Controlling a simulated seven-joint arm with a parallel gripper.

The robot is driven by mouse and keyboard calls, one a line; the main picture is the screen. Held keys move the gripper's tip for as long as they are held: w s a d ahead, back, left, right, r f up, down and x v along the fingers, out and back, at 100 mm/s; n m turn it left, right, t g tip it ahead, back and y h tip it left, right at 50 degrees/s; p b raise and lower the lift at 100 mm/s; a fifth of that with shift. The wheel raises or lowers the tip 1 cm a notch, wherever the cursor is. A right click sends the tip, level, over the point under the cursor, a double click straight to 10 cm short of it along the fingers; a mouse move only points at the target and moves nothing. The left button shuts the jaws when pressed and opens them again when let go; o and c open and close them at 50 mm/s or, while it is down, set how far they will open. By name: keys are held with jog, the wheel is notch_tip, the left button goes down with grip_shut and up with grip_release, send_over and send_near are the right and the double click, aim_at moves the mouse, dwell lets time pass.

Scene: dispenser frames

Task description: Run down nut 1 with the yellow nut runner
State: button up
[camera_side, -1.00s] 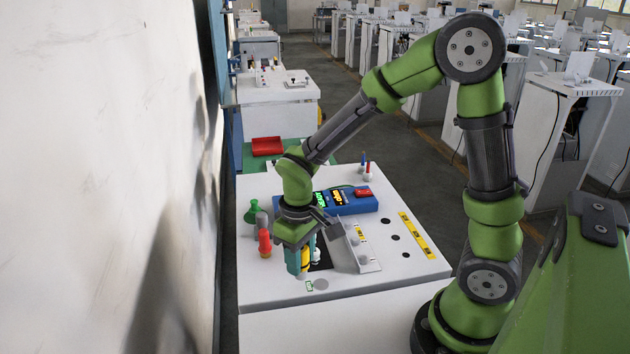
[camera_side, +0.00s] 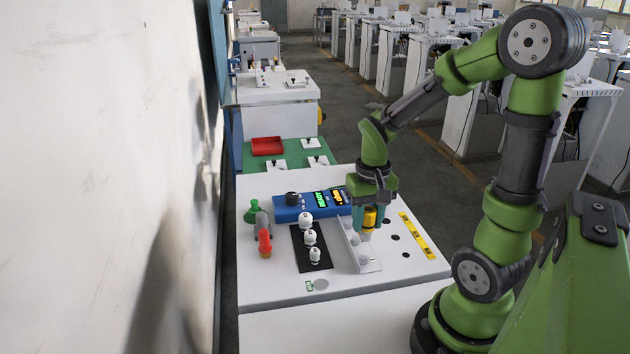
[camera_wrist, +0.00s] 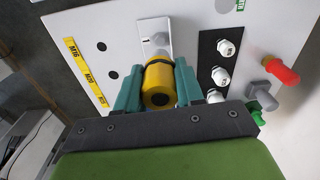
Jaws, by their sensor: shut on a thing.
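My gripper (camera_side: 370,212) is shut on the yellow nut runner (camera_side: 370,220). In the wrist view, the teal fingers of my gripper (camera_wrist: 158,88) clasp the yellow runner (camera_wrist: 158,76) from both sides. The runner hangs upright by the far part of the pale nut plate (camera_side: 367,266). In the wrist view, a nut (camera_wrist: 160,39) shows beyond the runner beside a small mark that looks like a 1. The runner's lower tip is small, and I cannot tell whether it touches a nut.
Left of the plate, several white sockets (camera_side: 310,237) stand on a black mat (camera_side: 325,262). A blue controller (camera_side: 285,214) with lit displays lies behind. Red (camera_side: 265,243) and green (camera_side: 252,212) pieces stand farther left. A yellow label strip (camera_side: 417,236) and dark holes (camera_side: 394,238) lie right.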

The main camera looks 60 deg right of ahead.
aim_at(366, 239)
jog(key=shift+d+m, duration=0.1)
jog(key=shift+m, duration=0.2)
jog(key=shift+f, duration=2.55)
jog(key=shift+f, duration=0.4)
jog(key=shift+s, duration=0.1)
dwell(1.3)
jog(key=shift+r, duration=3.05)
